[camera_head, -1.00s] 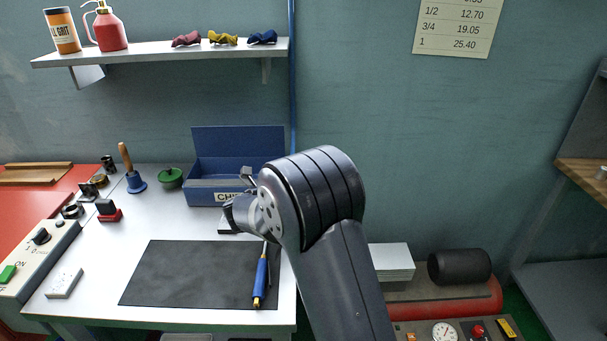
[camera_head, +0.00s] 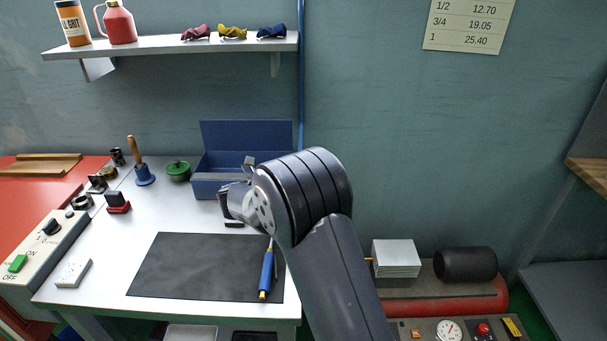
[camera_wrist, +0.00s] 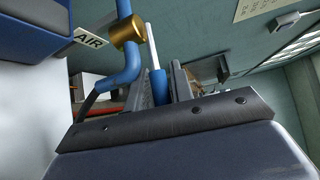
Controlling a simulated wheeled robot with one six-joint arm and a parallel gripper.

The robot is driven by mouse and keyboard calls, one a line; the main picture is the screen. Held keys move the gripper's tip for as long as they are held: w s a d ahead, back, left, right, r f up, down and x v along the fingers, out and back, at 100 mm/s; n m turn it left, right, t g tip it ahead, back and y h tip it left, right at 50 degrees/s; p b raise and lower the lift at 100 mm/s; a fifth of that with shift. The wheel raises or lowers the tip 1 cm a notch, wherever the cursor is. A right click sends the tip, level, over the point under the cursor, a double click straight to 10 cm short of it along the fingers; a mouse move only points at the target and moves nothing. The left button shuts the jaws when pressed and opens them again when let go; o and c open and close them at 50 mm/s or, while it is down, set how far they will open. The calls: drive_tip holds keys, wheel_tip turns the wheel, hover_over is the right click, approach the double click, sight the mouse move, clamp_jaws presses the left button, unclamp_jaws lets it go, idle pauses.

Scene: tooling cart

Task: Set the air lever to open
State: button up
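The wrist view shows a blue air pipe (camera_wrist: 126,68) with a brass valve body (camera_wrist: 127,32) and a tag reading AIR (camera_wrist: 89,38). Beside the valve is a lever with a thin grey stem and a blue grip (camera_wrist: 159,88). My gripper (camera_wrist: 137,90) has its fingers apart, and the blue grip appears in front of the palm between them. I cannot tell whether a finger touches it. In the head view my gripper (camera_head: 232,203) is partly hidden by my wrist, in front of the blue box. The valve and lever are hidden there behind my arm.
A blue pipe (camera_head: 301,70) runs down the wall. On the white bench stand an open blue toolbox (camera_head: 215,187), a dark mat (camera_head: 190,265) and a blue-handled screwdriver (camera_head: 267,272). A red compressor (camera_head: 485,303) with a gauge (camera_head: 449,330) is at the lower right.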

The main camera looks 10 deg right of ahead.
drive_tip(key=shift+o, duration=1.4)
drive_tip(key=shift+a, duration=0.1)
drive_tip(key=b+v, duration=0.1)
drive_tip(key=v, duration=0.9)
drive_tip(key=shift+s+a, duration=0.25)
drive_tip(key=shift+r, duration=0.15)
drive_tip(key=p+x, duration=0.1)
drive_tip(key=x, duration=1)
drive_tip(key=shift+d+t+y, duration=0.1)
drive_tip(key=shift+t+y, duration=0.2)
